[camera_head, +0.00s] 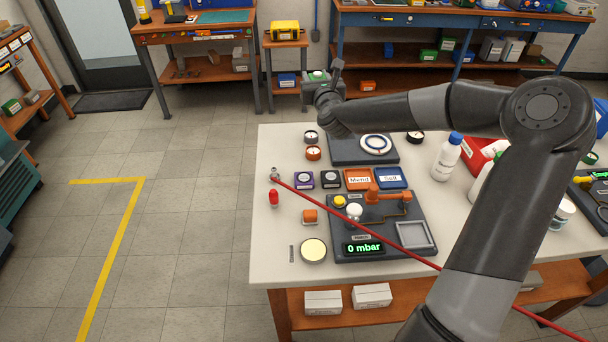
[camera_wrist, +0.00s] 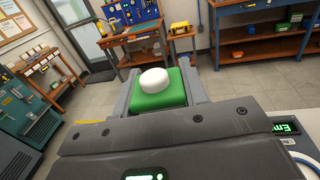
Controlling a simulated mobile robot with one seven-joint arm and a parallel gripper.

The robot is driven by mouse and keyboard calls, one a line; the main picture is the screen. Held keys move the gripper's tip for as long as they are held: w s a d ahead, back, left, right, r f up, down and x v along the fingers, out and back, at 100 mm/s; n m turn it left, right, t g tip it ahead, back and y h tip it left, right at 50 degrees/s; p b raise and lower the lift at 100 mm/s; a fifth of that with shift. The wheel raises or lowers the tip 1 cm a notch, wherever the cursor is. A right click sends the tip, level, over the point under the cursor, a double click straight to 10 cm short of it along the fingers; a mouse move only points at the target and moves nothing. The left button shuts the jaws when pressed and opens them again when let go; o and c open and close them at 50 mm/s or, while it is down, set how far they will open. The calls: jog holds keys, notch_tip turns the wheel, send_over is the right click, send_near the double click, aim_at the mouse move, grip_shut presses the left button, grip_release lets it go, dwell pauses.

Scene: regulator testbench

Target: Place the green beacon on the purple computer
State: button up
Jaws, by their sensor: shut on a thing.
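The green beacon (camera_wrist: 160,95), a green block with a white domed top, sits between the fingers of my gripper (camera_wrist: 157,88) in the wrist view. In the head view my gripper (camera_head: 320,84) is shut on the beacon (camera_head: 317,75) and holds it upright in the air, above the far left part of the bench. The purple computer (camera_head: 303,180) is a small dark box with purple edges and a round pale mark on top. It sits on the bench, nearer than my gripper, left of a similar black box. Its top looks bare.
The white bench (camera_head: 282,273) holds a regulator panel (camera_head: 375,252) reading "0 mbar", an orange block (camera_head: 310,216) and a red piece (camera_head: 273,198). A thin red line (camera_head: 355,220) crosses above it. Bottles (camera_head: 446,158) stand right. The floor at left is clear.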

jog(key=shift+s+a+f+n+g+y, duration=0.15)
jog(key=shift+f+n+y, duration=0.3)
jog(key=shift+f+y, duration=0.45)
jog(key=shift+s+f+n+g+y, duration=0.15)
jog(key=shift+f+n+y, duration=0.4)
jog(key=shift+f, duration=0.55)
jog(key=shift+s+a+f+n+g+y, duration=0.2)
jog(key=shift+s+f+n+g+y, duration=0.25)
jog(key=shift+f+n+y, duration=0.45)
jog(key=shift+s+a+f+n+g+y, duration=0.1)
jog(key=shift+s+f+n+g+y, duration=0.2)
jog(key=shift+y, duration=0.35)
jog(key=shift+s+a+f+n+g+y, duration=0.1)
jog(key=shift+s+n+g+y, duration=0.25)
jog(key=shift+s+y, duration=0.2)
jog(key=s+d+r+n+g+y, duration=0.3)
jog(key=s+r+n+g+y, duration=0.1)
jog(key=s+n+g, duration=0.3)
jog(key=s+d+r+n+g+y, duration=0.3)
jog(key=s+r+n+g+y, duration=0.1)
jog(key=s+g, duration=0.5)
jog(key=t, duration=0.1)
send_over(298, 178)
notch_tip(298, 178, down, 12)
jog(key=f, duration=0.1)
jog(key=shift+f, duration=1.7)
